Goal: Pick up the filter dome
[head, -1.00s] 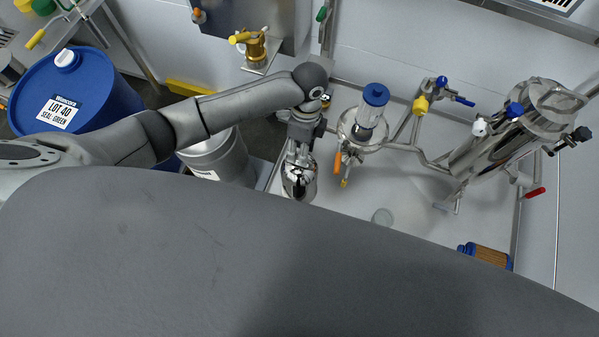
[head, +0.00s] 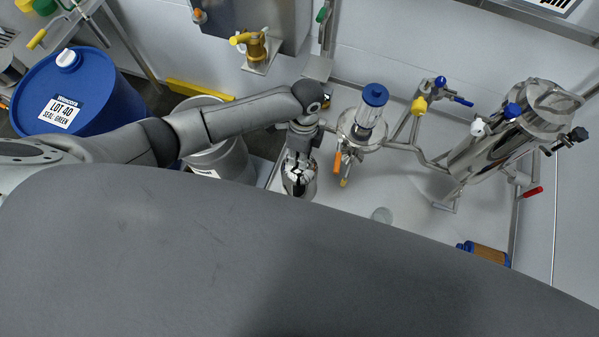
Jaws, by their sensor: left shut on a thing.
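The filter dome (head: 299,182) is a shiny, mirror-like metal piece near the middle of the head view. My left gripper (head: 298,161) is shut on its upper part. The arm comes in from the left, and its wrist hangs just above the dome in the picture. The fingers partly cover the dome's top. The dome's lower end is close to the edge of my grey body, and I cannot tell whether it touches the bench. My right gripper is not in view.
A clear sight glass with a blue cap (head: 374,97) and an orange-handled valve (head: 338,162) stand just right of the dome. A steel tank (head: 507,140) with piping is further right. A blue drum (head: 78,92) and a grey drum (head: 222,155) stand left.

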